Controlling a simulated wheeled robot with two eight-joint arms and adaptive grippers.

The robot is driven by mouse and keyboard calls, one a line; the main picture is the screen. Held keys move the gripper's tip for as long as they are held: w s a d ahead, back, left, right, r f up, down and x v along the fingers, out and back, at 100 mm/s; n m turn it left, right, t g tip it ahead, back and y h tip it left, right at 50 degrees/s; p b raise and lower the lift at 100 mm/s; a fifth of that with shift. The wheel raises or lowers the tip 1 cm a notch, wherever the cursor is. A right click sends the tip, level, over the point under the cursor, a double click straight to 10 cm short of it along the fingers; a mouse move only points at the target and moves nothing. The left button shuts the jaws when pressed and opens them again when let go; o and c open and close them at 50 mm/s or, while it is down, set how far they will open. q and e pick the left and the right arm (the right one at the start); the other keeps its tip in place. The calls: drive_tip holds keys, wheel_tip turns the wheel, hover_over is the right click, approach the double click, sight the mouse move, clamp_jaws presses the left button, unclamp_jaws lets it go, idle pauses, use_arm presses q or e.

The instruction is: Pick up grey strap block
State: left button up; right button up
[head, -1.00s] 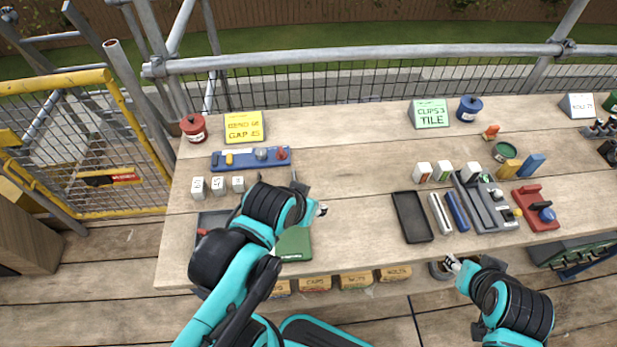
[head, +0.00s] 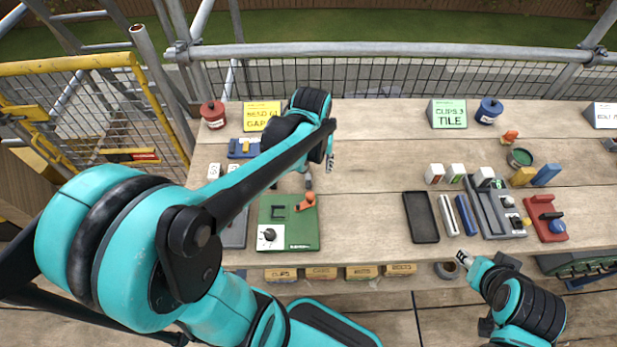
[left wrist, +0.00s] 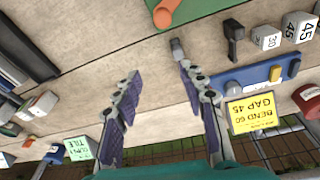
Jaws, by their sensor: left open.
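Two grey pieces stand near my left gripper, and I cannot tell for sure which is the strap block. One is a small grey upright piece (left wrist: 177,48) just beyond the fingertips, also in the head view (head: 307,180) behind the green board (head: 290,235). The other is a darker grey block (left wrist: 235,40) right of the fingers in the left wrist view. My left gripper (left wrist: 157,75) is open and empty above the table. In the head view (head: 329,160) my own arm partly covers it. My right gripper (head: 462,258) is at the table's front edge, its jaws too small to judge.
A blue rack (left wrist: 262,72), white numbered blocks (left wrist: 297,27) and a yellow card (left wrist: 252,111) lie close to the left gripper. An orange handle (head: 307,201) rises from the green board. A dark tray (head: 421,217) is farther right. The table's middle (head: 370,170) is clear.

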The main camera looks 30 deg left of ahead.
sight(308, 176)
use_arm(q)
drive_tip(key=shift+n+g, duration=0.8)
drive_tip(key=shift+g, duration=0.1)
drive_tip(key=w+a+f, duration=0.1)
drive_tip(key=w+a+f+p, duration=0.1)
drive_tip(key=a+f, duration=0.1)
drive_tip(key=shift+w+a+f, duration=0.1)
drive_tip(key=shift+w+f, duration=0.15)
drive_tip(key=shift+a+f, duration=0.15)
drive_tip(key=shift+f, duration=0.1)
wheel_tip(308, 176, down, 8)
drive_tip(key=b, duration=0.3)
drive_tip(key=shift+a+f+b, duration=0.1)
drive_tip(key=shift+a+b, duration=0.05)
drive_tip(key=shift+b, duration=0.15)
drive_tip(key=shift+s, duration=0.1)
drive_tip(key=shift+c, duration=0.3)
clamp_jaws()
